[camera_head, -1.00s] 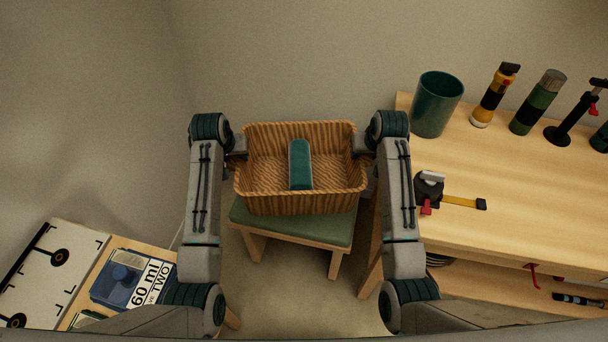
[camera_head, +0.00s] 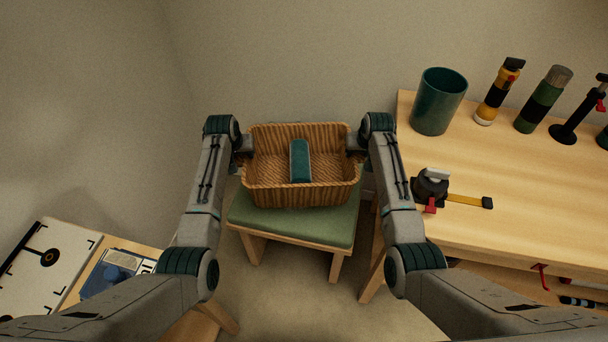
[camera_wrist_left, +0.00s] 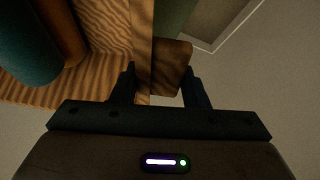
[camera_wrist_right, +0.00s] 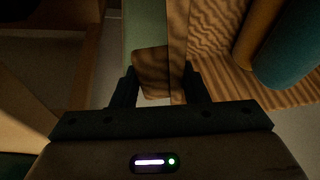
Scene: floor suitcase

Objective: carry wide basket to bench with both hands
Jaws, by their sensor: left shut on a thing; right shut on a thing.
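The wide wicker basket (camera_head: 300,196) is upright over the green-topped bench (camera_head: 292,225), towards its back. A small gap or contact under it cannot be told. A teal rounded item (camera_head: 300,162) lies inside. My left gripper (camera_head: 243,152) is shut on the basket's left handle, and my right gripper (camera_head: 357,152) is shut on its right handle. In the left wrist view the fingers (camera_wrist_left: 158,85) straddle a brown handle tab; the right wrist view shows the fingers (camera_wrist_right: 160,86) likewise. The basket hides the back of the bench top.
A wooden workbench (camera_head: 520,210) stands close on the right, bearing a green bin (camera_head: 438,102), a tape measure (camera_head: 430,186) and several tools. A low table with a white marked board (camera_head: 35,275) and a blue case (camera_head: 115,272) is at lower left. A wall is behind.

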